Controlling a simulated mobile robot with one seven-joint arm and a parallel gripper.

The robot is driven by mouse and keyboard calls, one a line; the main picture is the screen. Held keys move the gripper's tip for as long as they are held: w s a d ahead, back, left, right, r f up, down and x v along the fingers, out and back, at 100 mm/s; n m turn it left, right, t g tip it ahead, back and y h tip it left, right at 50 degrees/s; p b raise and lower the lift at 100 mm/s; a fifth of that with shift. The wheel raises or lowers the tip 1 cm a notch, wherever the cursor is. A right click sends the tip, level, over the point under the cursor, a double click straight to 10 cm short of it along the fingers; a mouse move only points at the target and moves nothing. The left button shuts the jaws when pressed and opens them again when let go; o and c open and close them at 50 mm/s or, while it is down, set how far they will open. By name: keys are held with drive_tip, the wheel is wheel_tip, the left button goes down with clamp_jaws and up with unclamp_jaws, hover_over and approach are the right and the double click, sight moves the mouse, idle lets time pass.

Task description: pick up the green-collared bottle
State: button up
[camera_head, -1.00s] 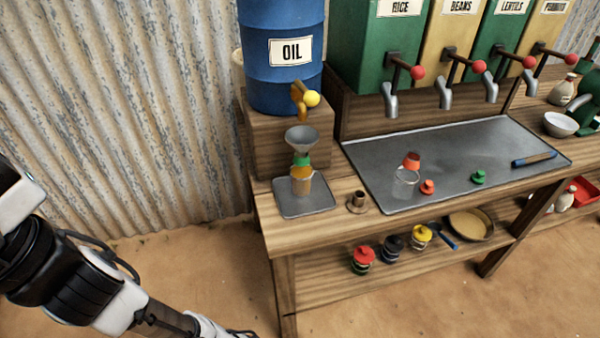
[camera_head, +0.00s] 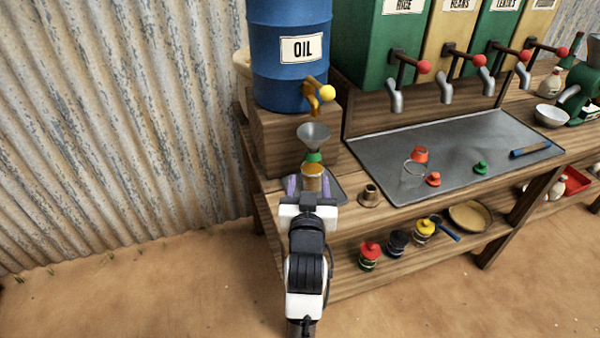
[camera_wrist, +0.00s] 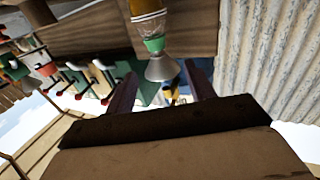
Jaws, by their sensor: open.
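The green-collared bottle (camera_head: 312,172) holds amber liquid and stands upright on a small grey tray (camera_head: 338,190) at the left end of the bench. Its green collar (camera_head: 313,157) shows below a grey funnel (camera_head: 313,133). My gripper (camera_head: 309,186) is open at the near side of the bottle, its fingers left and right of the bottle's lower part. In the wrist view, the bottle (camera_wrist: 147,8) appears upside down at the top, with the funnel (camera_wrist: 160,68) between my open fingers (camera_wrist: 160,75). I see no finger contact. My gripper hides the bottle's base.
A blue oil barrel (camera_head: 289,60) with a yellow-knobbed tap (camera_head: 321,94) stands on a wooden block (camera_head: 285,140) behind the funnel. A brown metal cup-like piece (camera_head: 369,195) stands right of the bottle. Farther right, a metal tray (camera_head: 470,145) holds a clear jar (camera_head: 412,174) and lids.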

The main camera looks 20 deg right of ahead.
sight(313, 154)
drive_tip(key=p+x, duration=0.1)
drive_tip(key=x, duration=0.6)
drive_tip(key=shift+p, duration=0.3)
drive_tip(key=p+x, duration=0.1)
drive_tip(key=x, duration=0.1)
drive_tip(key=p+x, duration=0.1)
drive_tip(key=x, duration=0.1)
drive_tip(key=shift+w+d, duration=0.2)
drive_tip(key=shift+d, duration=0.25)
drive_tip(key=shift+w+d+f, duration=0.15)
drive_tip(key=shift+w, duration=0.3)
clamp_jaws()
